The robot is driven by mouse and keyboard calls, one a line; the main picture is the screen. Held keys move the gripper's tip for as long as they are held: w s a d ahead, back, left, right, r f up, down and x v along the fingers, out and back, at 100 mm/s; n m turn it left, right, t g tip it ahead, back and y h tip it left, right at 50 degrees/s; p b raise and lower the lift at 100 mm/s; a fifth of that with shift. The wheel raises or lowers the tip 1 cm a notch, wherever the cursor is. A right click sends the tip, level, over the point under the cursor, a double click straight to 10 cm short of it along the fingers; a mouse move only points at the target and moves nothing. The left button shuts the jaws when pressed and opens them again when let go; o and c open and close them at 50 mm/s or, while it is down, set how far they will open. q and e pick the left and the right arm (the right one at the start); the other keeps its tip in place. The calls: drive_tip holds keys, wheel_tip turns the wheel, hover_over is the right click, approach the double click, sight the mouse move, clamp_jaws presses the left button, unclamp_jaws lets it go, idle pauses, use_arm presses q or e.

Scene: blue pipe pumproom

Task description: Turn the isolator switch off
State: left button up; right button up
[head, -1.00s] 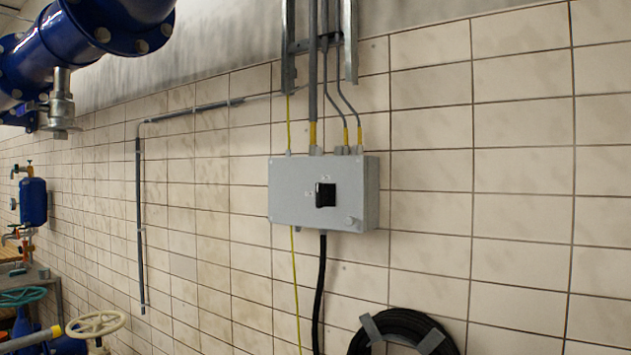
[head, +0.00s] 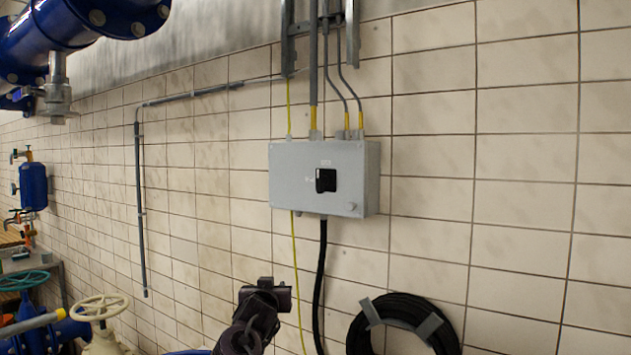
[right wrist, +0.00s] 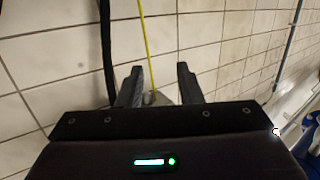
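The isolator switch (head: 326,180) is a black knob on the front of a grey wall box (head: 290,188). Small white labels sit above it and to its left; they are too small to read, and I cannot tell the handle's exact angle. My right gripper (head: 265,290) is dark and comes in from the bottom of the head view, below and left of the box, clear of the switch. In the right wrist view my right gripper (right wrist: 160,88) has its fingers apart with no switch between them. My left gripper is out of view.
A yellow cable (head: 295,265) and a black cable (head: 321,280) hang below the box. A black cable coil (head: 360,335) hangs at lower right. Conduits enter the box from above. Blue pipes and a cream handwheel (head: 99,308) are at left. The tiled wall beside the box is clear.

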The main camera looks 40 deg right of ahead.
drive_tip(key=s+d+r+m+g+h, duration=0.1)
drive_tip(key=d+r+m+g+h, duration=0.1)
drive_tip(key=r, duration=0.6)
drive_tip(key=s+d+r+m+g+h, duration=0.1)
drive_tip(key=d+r+m+g+h, duration=0.1)
drive_tip(key=r, duration=0.6)
drive_tip(key=m+g+h, duration=0.2)
drive_tip(key=g, duration=0.1)
approach(318, 179)
drive_tip(key=d, duration=0.2)
drive_tip(key=p+x, duration=0.1)
drive_tip(key=x, duration=0.1)
drive_tip(key=p+x, duration=0.3)
drive_tip(key=x, duration=0.1)
drive_tip(key=shift+w+r, duration=0.25)
drive_tip(key=shift+r, duration=0.05)
drive_tip(key=shift+w+d+f+p, duration=0.15)
drive_tip(key=shift+d+f+p, duration=0.05)
drive_tip(key=shift+d+p, duration=0.4)
drive_tip(key=shift+a, duration=0.1)
drive_tip(key=shift+c, duration=0.8)
clamp_jaws()
